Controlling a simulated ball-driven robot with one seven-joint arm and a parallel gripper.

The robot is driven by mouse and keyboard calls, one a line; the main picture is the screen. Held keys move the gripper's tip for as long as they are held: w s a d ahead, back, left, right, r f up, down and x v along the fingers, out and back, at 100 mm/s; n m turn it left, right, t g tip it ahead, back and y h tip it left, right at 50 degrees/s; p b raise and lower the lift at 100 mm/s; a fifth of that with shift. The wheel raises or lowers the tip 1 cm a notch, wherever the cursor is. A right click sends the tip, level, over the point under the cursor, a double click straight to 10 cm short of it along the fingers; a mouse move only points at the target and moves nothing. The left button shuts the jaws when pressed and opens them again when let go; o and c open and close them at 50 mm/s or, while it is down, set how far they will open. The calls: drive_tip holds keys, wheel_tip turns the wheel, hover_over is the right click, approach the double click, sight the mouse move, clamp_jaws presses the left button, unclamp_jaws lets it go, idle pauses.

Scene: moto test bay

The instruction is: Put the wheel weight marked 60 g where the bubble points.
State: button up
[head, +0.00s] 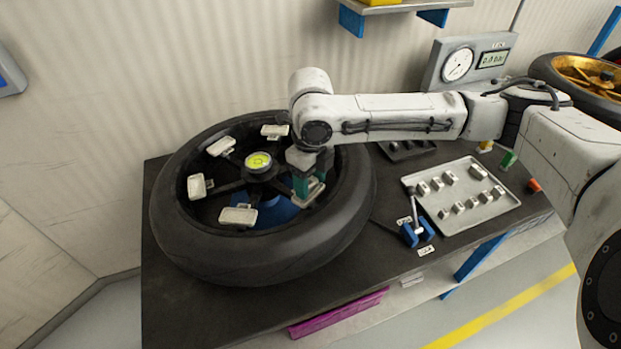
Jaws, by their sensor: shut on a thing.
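A black wheel (270,262) lies flat on the dark bench. A round yellow-green bubble level (258,161) sits at its hub; the bubble is too small to tell which way it points. Several pale pads sit around the wheel, at the left (199,186), upper left (221,146), top (274,131), front (238,215) and right (315,193). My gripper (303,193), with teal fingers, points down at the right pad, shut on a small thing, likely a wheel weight. That thing is hidden between the fingers, and no mark is readable.
A pale tray (425,208) with several grey weights lies on the bench at right. A blue stand (415,234) is in front of it. A gauge box (470,60) stands behind, and a gold-rimmed wheel (590,75) is at far right. A shelf (400,7) hangs above.

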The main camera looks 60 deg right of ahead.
drive_tip(key=shift+f, duration=0.35)
idle(0.4)
drive_tip(key=o, duration=1.4)
drive_tip(key=shift+r, duration=0.1)
drive_tip(key=shift+r+p, duration=2.6)
drive_tip(key=shift+r, duration=0.85)
